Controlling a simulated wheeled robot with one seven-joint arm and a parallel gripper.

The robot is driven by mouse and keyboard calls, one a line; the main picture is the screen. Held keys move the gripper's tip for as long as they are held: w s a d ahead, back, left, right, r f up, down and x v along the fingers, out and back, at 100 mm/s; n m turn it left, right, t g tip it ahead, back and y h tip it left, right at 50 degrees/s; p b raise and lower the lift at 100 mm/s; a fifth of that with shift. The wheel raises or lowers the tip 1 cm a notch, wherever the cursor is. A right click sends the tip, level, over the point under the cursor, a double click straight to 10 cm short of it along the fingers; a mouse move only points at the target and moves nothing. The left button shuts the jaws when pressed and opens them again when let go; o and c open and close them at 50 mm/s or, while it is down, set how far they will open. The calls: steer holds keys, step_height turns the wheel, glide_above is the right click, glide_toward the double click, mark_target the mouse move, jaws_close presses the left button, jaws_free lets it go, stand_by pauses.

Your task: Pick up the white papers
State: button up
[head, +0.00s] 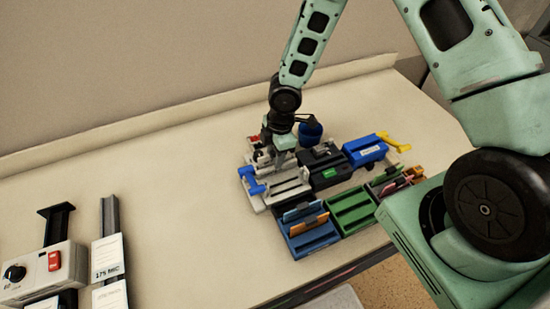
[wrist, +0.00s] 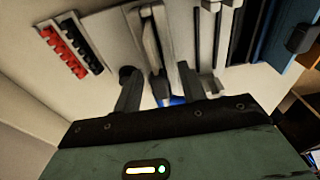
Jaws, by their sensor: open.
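My gripper (head: 284,152) is over the cluster of desk devices, pointing down at the back-left part of it. In the wrist view my gripper (wrist: 157,72) has its two fingers apart, and a long pale grey-white piece (wrist: 148,35) lies between and beyond them; I cannot tell if it is paper or touches a finger. White label-like sheets (head: 107,257) with dark print show at the lower left of the head view, far from my gripper; whether they are loose papers is unclear. What lies directly under my gripper is partly hidden.
The cluster includes a blue box (head: 365,150), a green tray (head: 352,211), a blue tray (head: 307,238) and a white holder with a blue clamp (head: 252,180). A white device with a red switch (head: 54,261) stands at left. The table's middle (head: 165,205) is clear. A wall runs behind.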

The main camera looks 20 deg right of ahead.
jaws_close()
